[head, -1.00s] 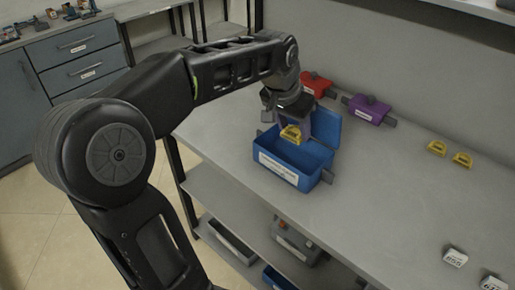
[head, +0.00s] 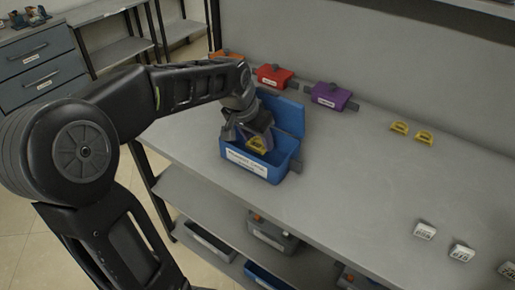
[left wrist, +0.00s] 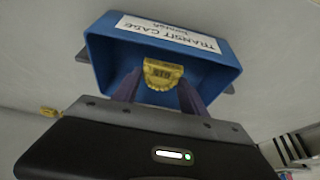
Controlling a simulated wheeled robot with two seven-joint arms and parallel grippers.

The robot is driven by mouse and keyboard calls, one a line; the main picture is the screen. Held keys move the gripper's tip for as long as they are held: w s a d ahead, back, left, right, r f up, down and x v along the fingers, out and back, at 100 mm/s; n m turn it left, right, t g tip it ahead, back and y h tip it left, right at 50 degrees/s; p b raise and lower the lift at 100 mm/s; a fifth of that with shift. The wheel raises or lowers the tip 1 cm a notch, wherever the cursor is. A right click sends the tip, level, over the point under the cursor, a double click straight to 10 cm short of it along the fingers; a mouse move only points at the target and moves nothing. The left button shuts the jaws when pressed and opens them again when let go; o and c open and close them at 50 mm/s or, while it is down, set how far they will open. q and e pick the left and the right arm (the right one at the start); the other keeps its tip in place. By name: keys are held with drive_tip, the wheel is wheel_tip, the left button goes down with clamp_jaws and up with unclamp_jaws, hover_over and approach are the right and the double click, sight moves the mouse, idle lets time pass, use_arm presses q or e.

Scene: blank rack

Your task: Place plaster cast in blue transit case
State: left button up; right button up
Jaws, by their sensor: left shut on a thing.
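The blue transit case (head: 267,172) stands open on the grey bench, its lid raised at the back. My left gripper (head: 256,147) is over the case opening and shut on a yellow plaster cast (head: 258,142). In the left wrist view the plaster cast (left wrist: 163,78) sits between the two purple-grey fingers, in front of the case's inside. The blue case (left wrist: 222,62) there shows a white label reading "TRANSIT CASE". Whether the cast touches the case floor cannot be told. My right gripper is not in view.
Red (head: 275,76), purple (head: 327,96) and orange (head: 226,55) cases stand along the back. Two more yellow casts (head: 399,128) lie right of them. White labelled blocks (head: 424,230) lie at the front right. The bench (head: 350,170) between is clear.

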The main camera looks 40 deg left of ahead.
sight(256, 145)
use_arm(q)
drive_tip(key=shift+f, duration=1.85)
drive_tip(key=shift+f, duration=0.1)
drive_tip(key=o, duration=1.4)
drive_tip(key=shift+r, duration=0.3)
drive_tip(key=v, duration=1.1)
drive_tip(key=shift+s+r, duration=0.25)
